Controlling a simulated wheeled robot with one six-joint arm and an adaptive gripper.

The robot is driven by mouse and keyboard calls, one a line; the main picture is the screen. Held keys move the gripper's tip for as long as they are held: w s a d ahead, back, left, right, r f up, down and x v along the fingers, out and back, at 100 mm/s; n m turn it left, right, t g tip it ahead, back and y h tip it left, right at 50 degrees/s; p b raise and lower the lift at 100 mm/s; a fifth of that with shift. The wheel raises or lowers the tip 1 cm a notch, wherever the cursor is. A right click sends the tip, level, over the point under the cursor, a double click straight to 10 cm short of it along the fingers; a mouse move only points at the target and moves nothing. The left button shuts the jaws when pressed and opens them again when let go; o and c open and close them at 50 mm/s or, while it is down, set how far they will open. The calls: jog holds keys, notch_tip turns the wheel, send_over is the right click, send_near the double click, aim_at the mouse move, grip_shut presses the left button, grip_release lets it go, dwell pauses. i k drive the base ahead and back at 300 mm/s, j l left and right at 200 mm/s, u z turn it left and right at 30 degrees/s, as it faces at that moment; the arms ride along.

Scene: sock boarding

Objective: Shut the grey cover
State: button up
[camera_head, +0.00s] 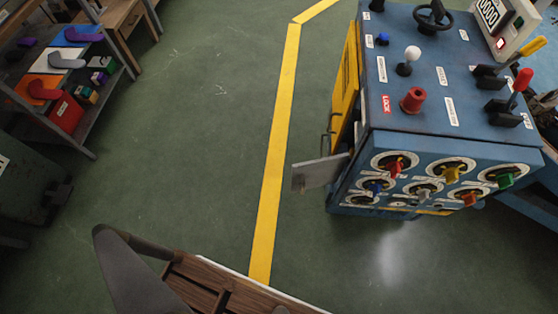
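A flat grey plate, which looks like the grey cover (318,173), sticks out to the left from the lower left side of a blue control console (455,145). It stands away from the console's side, so it looks open. Its hinge and what lies behind it are hidden by the console's front corner. My gripper is not in view.
The console has knobs, levers and a wheel on top and several coloured rotary switches in front. A yellow panel (345,85) is on its left side. A shelf (92,112) stands upper left. A brown slatted wooden thing (215,290) is at the bottom. Green floor (200,130) lies clear between.

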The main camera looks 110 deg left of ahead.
aim_at(307, 176)
jog(key=u, duration=3)
jog(key=k+j+u, duration=0.45)
jog(key=k+j, duration=0.2)
jog(key=k, duration=0.1)
